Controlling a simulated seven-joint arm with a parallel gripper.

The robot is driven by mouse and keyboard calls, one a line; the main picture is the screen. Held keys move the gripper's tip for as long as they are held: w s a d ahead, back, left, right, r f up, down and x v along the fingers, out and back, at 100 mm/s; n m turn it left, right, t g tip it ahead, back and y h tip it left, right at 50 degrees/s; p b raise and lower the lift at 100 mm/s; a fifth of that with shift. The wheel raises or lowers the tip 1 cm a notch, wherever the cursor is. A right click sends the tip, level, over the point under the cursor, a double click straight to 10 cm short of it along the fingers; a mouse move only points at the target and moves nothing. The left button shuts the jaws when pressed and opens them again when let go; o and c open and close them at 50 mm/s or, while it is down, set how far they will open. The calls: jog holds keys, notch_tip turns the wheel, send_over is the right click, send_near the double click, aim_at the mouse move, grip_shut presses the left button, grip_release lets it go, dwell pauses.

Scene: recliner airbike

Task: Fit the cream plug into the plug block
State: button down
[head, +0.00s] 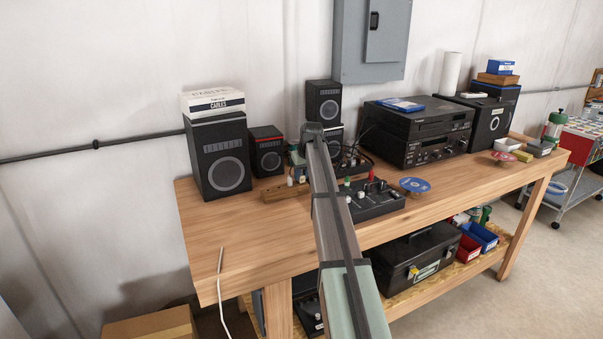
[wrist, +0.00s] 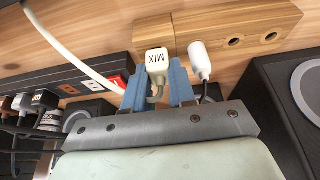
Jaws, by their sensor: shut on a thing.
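My gripper (wrist: 157,70) is shut on the cream plug (wrist: 157,60) in the wrist view. The plug is marked MIX and sits between two blue fingers, with its grey cable bending below it. The wooden plug block (wrist: 255,27) lies just beyond the fingertips and has two open round holes in view. I cannot tell whether the held plug touches the block. A white plug (wrist: 199,57) with a cable stands at the block, right of my fingers. In the head view the block (head: 272,195) is on the bench beside a black speaker; my arm hides most of my gripper.
A white cable (wrist: 72,45) crosses the wood at the left in the wrist view. A black unit with a red switch (wrist: 117,82) lies near my left finger. In the head view speakers (head: 218,157) and a black mixer (head: 372,203) flank the block.

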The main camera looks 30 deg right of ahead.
aim_at(302, 175)
jog(key=shift+f, duration=0.2)
jog(key=c, duration=0.8)
grip_release()
jog(key=shift+c, duration=0.2)
notch_tip(302, 175, up, 9)
jog(key=shift+f, duration=0.1)
jog(key=w+d+f, duration=0.1)
jog(key=d+f, duration=0.1)
jog(key=d, duration=0.1)
jog(key=w+d+f, duration=0.2)
jog(key=d, duration=0.2)
jog(key=w+d+f, duration=0.1)
jog(key=w+d, duration=0.1)
jog(key=d, duration=0.2)
jog(key=shift+d+f, duration=0.25)
jog(key=shift+f, duration=0.15)
jog(key=f, duration=0.3)
jog(key=shift+d+f, duration=0.3)
jog(key=v, duration=1.3)
jog(key=s+d+f+m+h, duration=0.1)
jog(key=s+d, duration=0.3)
jog(key=d, duration=0.4)
jog(key=s+d+f+m+h, duration=0.2)
jog(key=s+d+m, duration=0.2)
jog(key=d, duration=0.4)
jog(key=shift+d+m+h, duration=0.3)
jog(key=shift+d+h, duration=0.05)
jog(key=shift+h, duration=0.05)
